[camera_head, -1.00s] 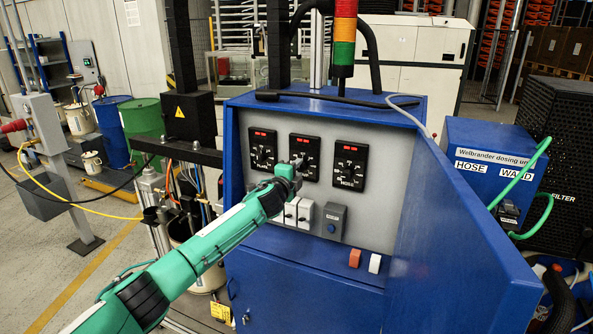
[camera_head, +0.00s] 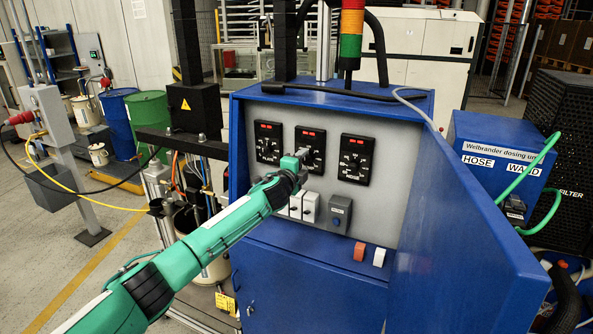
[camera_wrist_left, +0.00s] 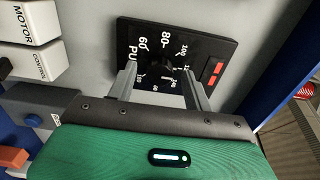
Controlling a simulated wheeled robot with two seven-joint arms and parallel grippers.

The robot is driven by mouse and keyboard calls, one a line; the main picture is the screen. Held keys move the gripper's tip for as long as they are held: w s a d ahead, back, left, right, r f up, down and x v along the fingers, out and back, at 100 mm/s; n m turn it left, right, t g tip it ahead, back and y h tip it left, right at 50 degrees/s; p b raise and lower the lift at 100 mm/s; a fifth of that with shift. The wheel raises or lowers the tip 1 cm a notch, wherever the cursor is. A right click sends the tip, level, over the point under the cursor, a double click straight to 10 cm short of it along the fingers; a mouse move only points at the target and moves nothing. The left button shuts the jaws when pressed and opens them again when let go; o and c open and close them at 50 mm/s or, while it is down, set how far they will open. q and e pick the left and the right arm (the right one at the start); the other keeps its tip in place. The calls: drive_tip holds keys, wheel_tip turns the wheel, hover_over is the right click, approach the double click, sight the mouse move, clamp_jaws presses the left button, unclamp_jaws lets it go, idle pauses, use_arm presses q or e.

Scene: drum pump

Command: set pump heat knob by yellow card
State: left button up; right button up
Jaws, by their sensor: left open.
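The pump heat dial is the middle black dial plate (camera_head: 310,150) on the open cabinet's grey panel. In the left wrist view its plate (camera_wrist_left: 195,45) shows white numbers, letters starting "PU" and red lit displays. Its dark knob (camera_wrist_left: 165,71) sits between the fingers of my left gripper (camera_wrist_left: 160,84), which are open and lie on either side of it; contact cannot be told. In the head view my left gripper (camera_head: 302,154) covers part of this dial. A small yellow card (camera_head: 225,303) hangs low at the cabinet's left; its writing is too small to read. My right gripper is not in view.
Similar dials stand to the left (camera_head: 268,142) and right (camera_head: 356,159). White switches (camera_head: 310,207) and a grey switch box (camera_head: 339,214) sit just below. The blue cabinet door (camera_head: 465,235) stands open on the right. A signal tower (camera_head: 351,35) rises above.

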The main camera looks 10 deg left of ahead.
use_arm(q)
drive_tip(key=s+a+b, duration=0.2)
drive_tip(key=s+b, duration=0.2)
drive_tip(key=s, duration=0.9)
drive_tip(key=shift+s+a, duration=0.2)
drive_tip(key=shift+a, duration=0.1)
drive_tip(key=shift+f, duration=0.15)
